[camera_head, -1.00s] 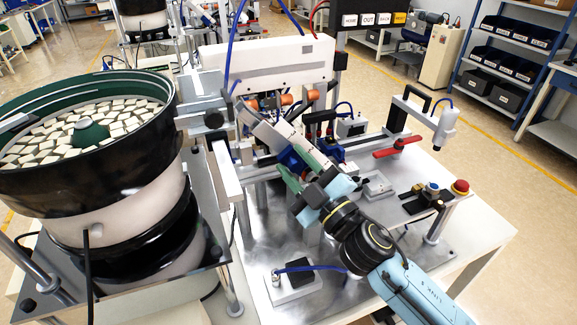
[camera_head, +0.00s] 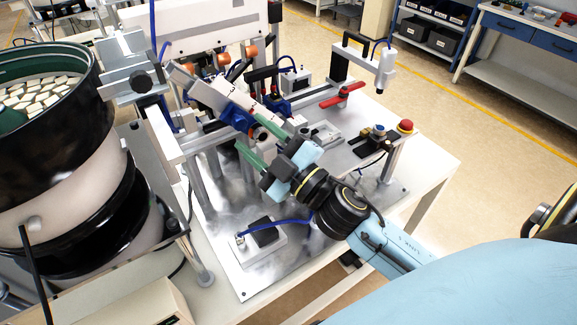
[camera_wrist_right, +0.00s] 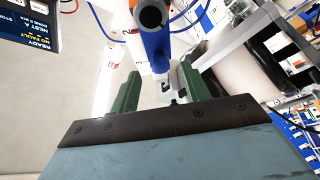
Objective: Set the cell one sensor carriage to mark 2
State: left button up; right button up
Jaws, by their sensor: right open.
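The blue sensor carriage (camera_head: 236,117) sits on a pale rail (camera_head: 200,90) with red marks, in front of the feeder track. In the wrist view the carriage (camera_wrist_right: 157,45) shows with a dark round end above it. Digits 2 and 3 show on the pale scale (camera_wrist_right: 128,42) beside it; which mark the carriage stands at I cannot tell. My right gripper (camera_head: 248,128) is open, its two green fingers pointing at the carriage. In the wrist view the open gripper (camera_wrist_right: 160,75) shows nothing clearly held between its fingertips. My left gripper is not in view.
A black bowl feeder (camera_head: 75,130) stands at the left. A dark display panel (camera_wrist_right: 30,22) shows in the wrist view.

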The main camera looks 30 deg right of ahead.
jog(key=b+v, duration=0.2)
jog(key=v, duration=0.6)
jog(key=shift+s+b, duration=0.3)
jog(key=shift+s, duration=0.1)
jog(key=shift+d+f, duration=0.1)
jog(key=shift+d, duration=0.05)
